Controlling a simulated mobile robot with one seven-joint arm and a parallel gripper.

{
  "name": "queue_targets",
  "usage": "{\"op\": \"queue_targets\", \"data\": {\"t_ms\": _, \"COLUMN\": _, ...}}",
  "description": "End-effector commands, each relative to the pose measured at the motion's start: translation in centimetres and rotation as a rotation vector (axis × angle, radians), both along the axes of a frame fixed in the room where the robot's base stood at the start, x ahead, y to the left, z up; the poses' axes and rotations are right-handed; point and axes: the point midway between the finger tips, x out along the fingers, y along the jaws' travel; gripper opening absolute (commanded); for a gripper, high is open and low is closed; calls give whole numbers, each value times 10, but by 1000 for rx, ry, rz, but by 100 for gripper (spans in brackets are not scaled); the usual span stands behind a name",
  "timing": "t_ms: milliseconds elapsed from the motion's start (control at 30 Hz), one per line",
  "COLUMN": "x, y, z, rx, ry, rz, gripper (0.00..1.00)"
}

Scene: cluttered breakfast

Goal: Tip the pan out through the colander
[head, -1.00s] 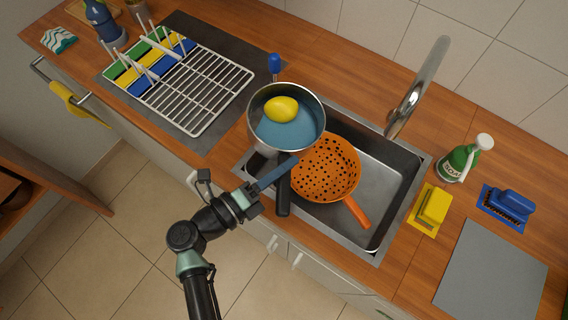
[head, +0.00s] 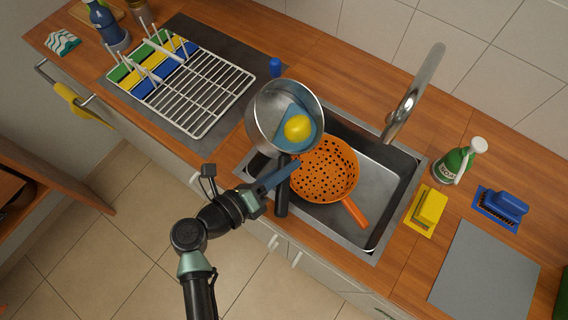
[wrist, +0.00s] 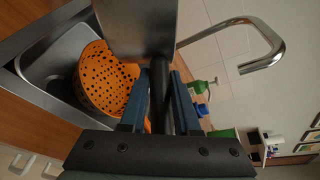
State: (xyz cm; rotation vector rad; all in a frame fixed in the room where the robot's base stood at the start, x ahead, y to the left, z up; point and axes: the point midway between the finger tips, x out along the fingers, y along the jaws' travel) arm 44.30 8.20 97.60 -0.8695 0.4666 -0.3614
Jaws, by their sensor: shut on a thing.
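The steel pan (head: 262,113) is tilted toward the right, above the left end of the sink. Blue water (head: 290,117) has run to its right side, with a yellow round thing (head: 298,128) in it. The orange colander (head: 325,172) sits in the sink just right of and below the pan, and appears empty. My gripper (head: 284,172) is shut on the pan's black handle. In the wrist view my gripper (wrist: 159,100) has its blue fingers on both sides of the handle, and the colander (wrist: 104,80) shows to the left. No water is seen leaving the pan.
The sink (head: 377,190) has free room right of the colander, whose handle lies toward the front right. The tap (head: 412,95) stands behind. A white dish rack (head: 205,105) is at left. A yellow sponge (head: 430,207), blue brush (head: 505,205) and green bottle (head: 455,163) stand at right.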

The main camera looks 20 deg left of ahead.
Motion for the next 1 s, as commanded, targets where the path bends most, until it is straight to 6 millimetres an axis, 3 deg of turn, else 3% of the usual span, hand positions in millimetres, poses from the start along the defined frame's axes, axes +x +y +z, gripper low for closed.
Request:
{"op": "queue_targets", "data": {"t_ms": 100, "x": 1, "y": -1, "z": 10, "rx": 46, "ry": -13, "rz": -2, "gripper": 0}}
{"op": "queue_targets", "data": {"t_ms": 1000, "x": 1, "y": -8, "z": 24, "rx": 390, "ry": -39, "rz": -1, "gripper": 0}}
